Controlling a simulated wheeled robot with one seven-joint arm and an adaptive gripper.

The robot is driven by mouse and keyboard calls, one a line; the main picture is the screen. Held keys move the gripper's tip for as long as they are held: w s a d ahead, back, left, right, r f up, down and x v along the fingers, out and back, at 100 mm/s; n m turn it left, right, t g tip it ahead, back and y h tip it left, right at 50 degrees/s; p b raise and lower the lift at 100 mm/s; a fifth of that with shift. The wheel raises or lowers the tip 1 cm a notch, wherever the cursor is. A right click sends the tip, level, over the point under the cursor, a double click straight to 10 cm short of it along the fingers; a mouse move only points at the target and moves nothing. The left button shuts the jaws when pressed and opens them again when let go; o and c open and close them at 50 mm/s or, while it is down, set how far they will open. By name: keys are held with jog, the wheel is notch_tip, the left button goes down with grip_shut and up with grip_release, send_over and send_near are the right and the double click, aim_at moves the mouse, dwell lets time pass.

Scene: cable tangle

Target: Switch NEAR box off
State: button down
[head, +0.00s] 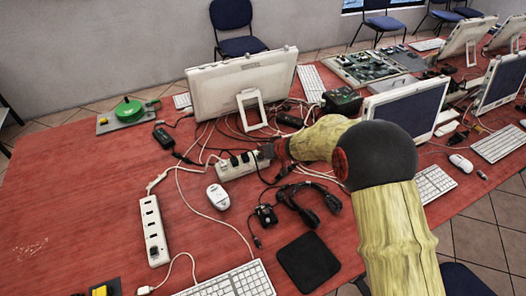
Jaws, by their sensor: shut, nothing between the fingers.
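Two white power strips lie on the red table. I cannot tell for sure which box the task calls NEAR. My gripper (266,151) is shut and empty, at the right end of the farther strip. Whether it touches the strip is unclear. The arm comes in from the lower right and hides part of the table.
Loose cables tangle around the farther strip. A white mouse (218,197), a headset (308,205), a black pad (308,262) and a keyboard (232,281) lie in front. A monitor (243,82) stands behind. A yellow-and-black box (103,289) sits at bottom left. The left table area is mostly clear.

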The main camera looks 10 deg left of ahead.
jog(key=shift+s+a+f+h+b, duration=0.15)
jog(key=shift+a+f+h+b, duration=0.15)
jog(key=shift+b, duration=0.35)
jog(key=shift+s+n+t, duration=0.1)
jog(key=shift+n+t, duration=0.2)
jog(key=shift+d, duration=0.1)
jog(key=shift+s+a+f, duration=0.1)
jog(key=shift+a, duration=0.1)
jog(key=shift+s+a, duration=0.35)
jog(key=shift+a, duration=0.1)
jog(key=shift+r, duration=0.3)
